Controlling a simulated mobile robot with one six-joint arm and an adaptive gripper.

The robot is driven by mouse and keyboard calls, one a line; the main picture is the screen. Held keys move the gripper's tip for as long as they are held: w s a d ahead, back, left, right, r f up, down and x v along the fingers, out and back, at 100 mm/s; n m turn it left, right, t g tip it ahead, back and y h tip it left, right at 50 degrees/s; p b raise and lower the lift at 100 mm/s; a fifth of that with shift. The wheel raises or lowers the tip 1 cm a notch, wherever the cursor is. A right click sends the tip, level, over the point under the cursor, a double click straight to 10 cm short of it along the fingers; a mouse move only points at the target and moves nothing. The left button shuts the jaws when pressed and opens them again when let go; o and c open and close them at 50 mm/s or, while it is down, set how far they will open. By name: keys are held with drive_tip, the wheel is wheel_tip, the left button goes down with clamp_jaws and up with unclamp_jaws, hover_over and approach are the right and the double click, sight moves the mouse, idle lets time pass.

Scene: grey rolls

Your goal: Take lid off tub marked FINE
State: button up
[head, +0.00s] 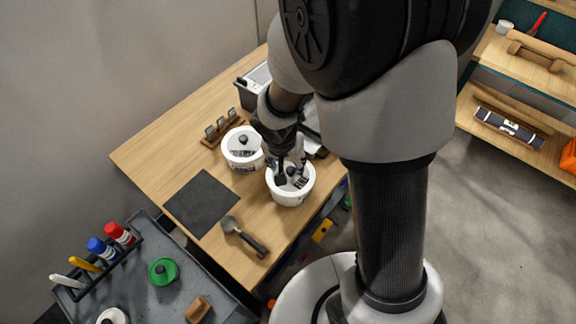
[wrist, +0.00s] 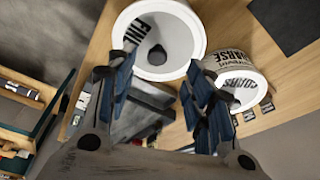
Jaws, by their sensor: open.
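In the head view this tub (head: 291,198) stands near the table's right edge, partly covered by my gripper. My gripper (head: 290,173) is just over the lid, its fingers spread on either side of the knob. In the wrist view the open fingers (wrist: 156,76) hold nothing; whether they touch the lid I cannot tell.
A second lidded tub, marked COARSE (wrist: 238,82), stands close beside it; it also shows in the head view (head: 242,160). A dark mat (head: 200,203) and a scoop (head: 244,236) lie on the table. A wooden card rack (head: 221,128) stands behind.

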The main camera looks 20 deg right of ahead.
sight(291, 169)
drive_tip(key=x, duration=0.2)
drive_tip(key=b+x, duration=0.1)
drive_tip(key=x, duration=0.1)
drive_tip(key=b+x, duration=0.1)
drive_tip(key=x, duration=0.1)
drive_tip(key=shift+w+d+f, duration=0.25)
drive_tip(key=shift+w+d, duration=0.1)
drive_tip(key=shift+c, duration=0.5)
clamp_jaws()
